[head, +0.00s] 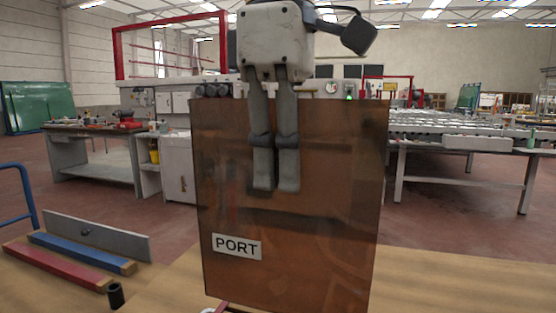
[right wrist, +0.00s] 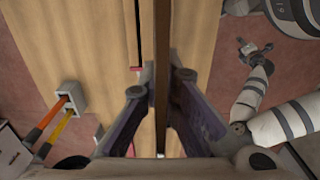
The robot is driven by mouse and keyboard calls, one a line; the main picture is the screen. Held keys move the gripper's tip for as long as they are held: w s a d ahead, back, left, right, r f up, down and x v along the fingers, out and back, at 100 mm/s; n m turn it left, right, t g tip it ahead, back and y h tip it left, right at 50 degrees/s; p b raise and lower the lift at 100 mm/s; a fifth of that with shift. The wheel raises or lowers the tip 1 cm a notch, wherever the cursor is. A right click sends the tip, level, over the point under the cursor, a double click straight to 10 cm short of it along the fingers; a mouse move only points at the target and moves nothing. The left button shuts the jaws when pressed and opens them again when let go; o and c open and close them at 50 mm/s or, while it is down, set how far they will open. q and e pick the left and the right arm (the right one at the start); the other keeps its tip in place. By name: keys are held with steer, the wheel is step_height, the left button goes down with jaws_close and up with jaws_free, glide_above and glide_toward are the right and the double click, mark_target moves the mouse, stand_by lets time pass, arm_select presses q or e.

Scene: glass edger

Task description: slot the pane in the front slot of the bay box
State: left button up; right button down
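A brown see-through pane (head: 310,235) with a white PORT label (head: 237,246) hangs upright in front of me in the head view. My right gripper (head: 276,188) comes from above, its two fingers over the upper part of the pane. In the right wrist view the pane (right wrist: 162,50) is edge-on between the fingers of this gripper (right wrist: 162,80), which is shut on it. I cannot make out the bay box; a small red piece (head: 225,308) shows at the pane's lower edge. My left gripper (right wrist: 254,50) appears in the right wrist view, fingers apart and empty.
On the wooden table at left lie a blue bar (head: 82,253), a red bar (head: 55,267) and an upright grey panel (head: 95,235). A dark cup (head: 116,294) stands near them. The tabletop right of the pane looks clear. Workbenches and a roller table (head: 470,140) stand behind.

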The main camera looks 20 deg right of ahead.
mark_target(279, 193)
steer(key=shift+f, duration=7.55)
steer(key=c, duration=1.7)
jaws_free()
steer(key=shift+f, duration=0.1)
step_height(279, 193, up, 12)
steer(key=shift+r, duration=0.1)
